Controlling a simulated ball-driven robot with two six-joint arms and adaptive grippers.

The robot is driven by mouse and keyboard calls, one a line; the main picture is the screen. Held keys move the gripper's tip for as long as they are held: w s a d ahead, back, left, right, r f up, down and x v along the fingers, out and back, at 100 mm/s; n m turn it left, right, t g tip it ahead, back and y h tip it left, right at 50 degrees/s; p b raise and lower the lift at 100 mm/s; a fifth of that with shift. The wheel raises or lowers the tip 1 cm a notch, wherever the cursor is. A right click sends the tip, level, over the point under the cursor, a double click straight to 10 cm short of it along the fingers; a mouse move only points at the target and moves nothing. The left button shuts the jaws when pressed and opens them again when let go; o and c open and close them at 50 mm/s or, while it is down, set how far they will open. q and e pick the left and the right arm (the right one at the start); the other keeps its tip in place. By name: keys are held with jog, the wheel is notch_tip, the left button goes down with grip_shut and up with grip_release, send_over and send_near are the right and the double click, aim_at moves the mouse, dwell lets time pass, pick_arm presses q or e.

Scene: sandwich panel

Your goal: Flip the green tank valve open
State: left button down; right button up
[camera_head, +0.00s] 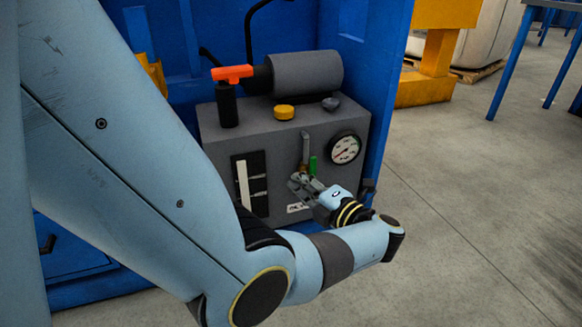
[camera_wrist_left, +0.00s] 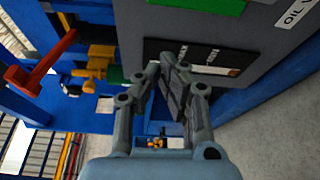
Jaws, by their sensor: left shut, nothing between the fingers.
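A green piece (camera_wrist_left: 205,4) at the top edge of the left wrist view looks like the same handle, cut off by the frame. My left gripper (camera_head: 297,182) is at the panel front, just below and left of the green handle in the head view. My right gripper is not in view.
A round gauge (camera_head: 344,149) sits right of the valve. An orange-red lever (camera_head: 232,73), a yellow knob (camera_head: 284,112) and a grey cylinder (camera_head: 306,73) stand on top of the box. A blue cabinet wall (camera_head: 391,80) borders it on the right. Open floor (camera_head: 480,200) lies beyond.

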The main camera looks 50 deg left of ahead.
pick_arm(q)
jog(key=d, duration=0.6)
jog(key=shift+s+d, duration=0.25)
jog(key=shift+f, duration=0.1)
